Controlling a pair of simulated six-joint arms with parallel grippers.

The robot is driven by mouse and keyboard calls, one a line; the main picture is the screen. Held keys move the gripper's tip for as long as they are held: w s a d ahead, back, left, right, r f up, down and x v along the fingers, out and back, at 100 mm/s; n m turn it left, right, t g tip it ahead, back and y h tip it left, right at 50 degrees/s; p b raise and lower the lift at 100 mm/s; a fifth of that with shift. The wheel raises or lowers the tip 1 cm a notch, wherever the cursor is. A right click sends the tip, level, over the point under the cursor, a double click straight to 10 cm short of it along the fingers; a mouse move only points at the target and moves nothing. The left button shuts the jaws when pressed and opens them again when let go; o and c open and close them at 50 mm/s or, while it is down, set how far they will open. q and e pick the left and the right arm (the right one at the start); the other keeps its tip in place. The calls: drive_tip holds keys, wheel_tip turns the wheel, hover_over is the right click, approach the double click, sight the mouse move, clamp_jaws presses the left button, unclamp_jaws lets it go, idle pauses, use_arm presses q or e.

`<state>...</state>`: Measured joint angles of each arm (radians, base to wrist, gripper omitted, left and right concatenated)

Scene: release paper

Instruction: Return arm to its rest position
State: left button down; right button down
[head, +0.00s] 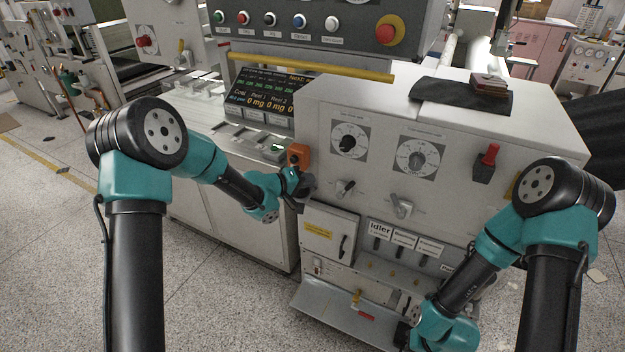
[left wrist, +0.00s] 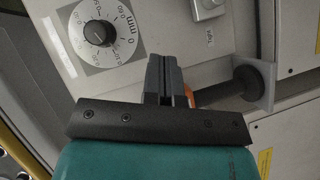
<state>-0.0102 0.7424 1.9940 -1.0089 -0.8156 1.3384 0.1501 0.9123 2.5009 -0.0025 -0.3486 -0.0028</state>
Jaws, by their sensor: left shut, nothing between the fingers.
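My left arm comes in from the left, and its gripper (head: 305,187) is in front of the machine's left front corner, just below an orange part (head: 299,155). In the left wrist view the gripper's two dark fingers (left wrist: 164,78) are together with nothing between them. A bit of orange (left wrist: 191,97) shows behind the fingers. My right arm hangs low at the right, and its gripper (head: 404,334) is near the bottom edge by the machine's lower front. Its fingers are too hidden to tell their state.
The grey machine (head: 455,120) with dials and levers fills the middle. A red-handled switch (head: 486,163) sits at its right. A display (head: 262,95) stands behind my left gripper. A dial (left wrist: 98,33) and a black knob (left wrist: 247,82) are close in the wrist view. Floor at left is clear.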

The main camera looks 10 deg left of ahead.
idle(0.3)
use_arm(q)
drive_tip(key=s+a+f+g+y, duration=0.1)
drive_tip(key=s+a+f+y, duration=0.25)
drive_tip(key=s+f, duration=0.45)
drive_tip(key=s+a+f+g+y, duration=0.2)
drive_tip(key=s+a+f, duration=0.25)
drive_tip(key=f, duration=0.65)
drive_tip(key=s+a+f+m+g+y, duration=0.1)
drive_tip(key=s+f+g, duration=0.2)
drive_tip(key=s, duration=0.9)
drive_tip(key=s+a+f+g+y, duration=0.1)
drive_tip(key=s+f, duration=0.4)
drive_tip(key=s, duration=0.6)
drive_tip(key=shift+s+a+f+m+g, duration=0.4)
drive_tip(key=shift+a+g, duration=0.2)
drive_tip(key=shift+g, duration=0.4)
drive_tip(key=shift+w, duration=0.1)
